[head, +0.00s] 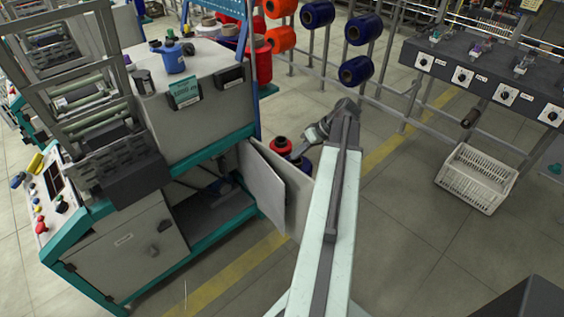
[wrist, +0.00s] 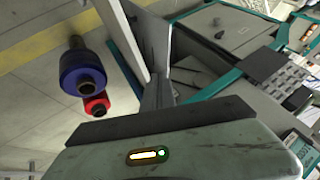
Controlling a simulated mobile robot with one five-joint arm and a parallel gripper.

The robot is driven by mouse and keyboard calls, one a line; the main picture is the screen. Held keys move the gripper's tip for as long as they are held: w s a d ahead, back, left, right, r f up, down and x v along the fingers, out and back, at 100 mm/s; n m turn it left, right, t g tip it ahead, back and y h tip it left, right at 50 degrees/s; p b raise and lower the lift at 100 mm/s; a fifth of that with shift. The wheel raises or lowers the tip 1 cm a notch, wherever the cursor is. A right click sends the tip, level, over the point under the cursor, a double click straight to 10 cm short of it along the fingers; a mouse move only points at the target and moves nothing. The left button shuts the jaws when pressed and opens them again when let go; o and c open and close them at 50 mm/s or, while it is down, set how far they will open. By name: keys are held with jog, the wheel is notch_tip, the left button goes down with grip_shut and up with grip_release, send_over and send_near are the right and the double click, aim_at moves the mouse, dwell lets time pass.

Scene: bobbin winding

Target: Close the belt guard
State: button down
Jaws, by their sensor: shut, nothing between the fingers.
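The belt guard (head: 262,187) is a light grey panel standing open at the right end of the winding machine (head: 200,105). A second pale face (head: 297,195) shows right behind it, partly hidden by my arm. The bay beside it is open and dark inside. My gripper (head: 312,133) is shut and empty, beyond the guard and above it in the head view. In the wrist view the shut fingers (wrist: 157,90) show near a pale upright panel (wrist: 157,40), which looks like the guard; I cannot tell whether they touch.
A red bobbin (head: 281,145) and a blue one (wrist: 82,72) are close to my gripper. A rack with blue and orange bobbins (head: 356,70) stands behind. A white crate (head: 477,177) is at right. The floor between is clear.

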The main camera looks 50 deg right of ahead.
jog(key=b+x, duration=0.8)
jog(key=x, duration=0.2)
jog(key=shift+s+f, duration=0.1)
